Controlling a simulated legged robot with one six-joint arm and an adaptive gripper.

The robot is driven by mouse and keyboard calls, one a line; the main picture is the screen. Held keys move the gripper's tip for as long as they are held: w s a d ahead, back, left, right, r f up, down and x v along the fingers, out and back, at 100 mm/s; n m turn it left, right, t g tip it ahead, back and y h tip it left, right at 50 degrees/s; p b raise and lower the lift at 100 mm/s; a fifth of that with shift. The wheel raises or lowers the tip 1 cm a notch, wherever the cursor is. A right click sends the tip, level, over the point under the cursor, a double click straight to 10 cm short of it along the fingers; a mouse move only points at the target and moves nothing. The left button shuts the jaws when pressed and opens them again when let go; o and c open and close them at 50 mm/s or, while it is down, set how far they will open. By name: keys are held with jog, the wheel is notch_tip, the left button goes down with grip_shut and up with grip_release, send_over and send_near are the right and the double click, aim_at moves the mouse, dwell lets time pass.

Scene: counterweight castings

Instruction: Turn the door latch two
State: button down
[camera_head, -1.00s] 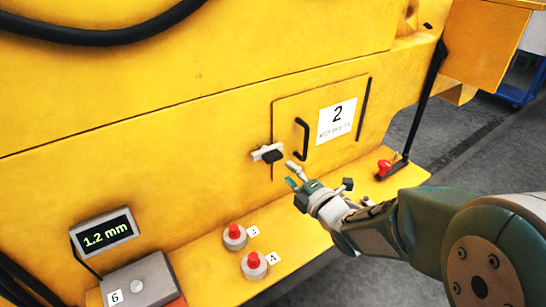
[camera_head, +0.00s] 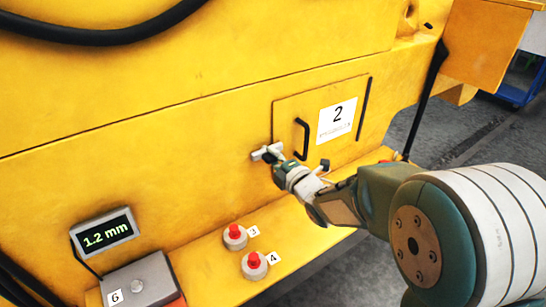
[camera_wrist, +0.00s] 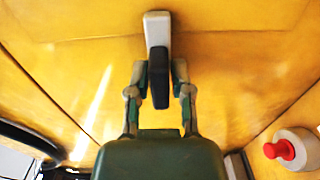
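The door latch (camera_head: 260,153) sits at the left edge of the yellow door labelled 2 (camera_head: 292,96). It has a light grey base and a black knob and lies roughly level in the head view. My gripper (camera_head: 272,158) is at the latch and partly covers it. In the wrist view, the latch's black knob (camera_wrist: 158,75) lies between the two fingertips of my gripper (camera_wrist: 160,85), with its grey plate (camera_wrist: 156,25) beyond. The fingers are apart, with a small gap visible on each side of the knob.
A black door handle (camera_head: 302,138) is just right of the latch. Red buttons (camera_head: 235,231) and (camera_head: 255,260) stand on the yellow ledge below. A display reading 1.2 mm (camera_head: 105,232) and a grey box labelled 6 (camera_head: 138,282) are at lower left.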

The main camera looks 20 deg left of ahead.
jog(key=shift+f+m, duration=0.2)
jog(key=shift+m, duration=0.2)
jog(key=m, duration=0.3)
jog(key=shift+m, duration=0.3)
jog(key=m, duration=0.4)
jog(key=shift+f+m, duration=0.1)
jog(key=shift+m, duration=0.2)
jog(key=m, duration=0.4)
jog(key=shift+s, duration=0.1)
jog(key=shift+f+m, duration=0.1)
jog(key=shift+m, duration=2.4)
jog(key=c, duration=0.6)
grip_release()
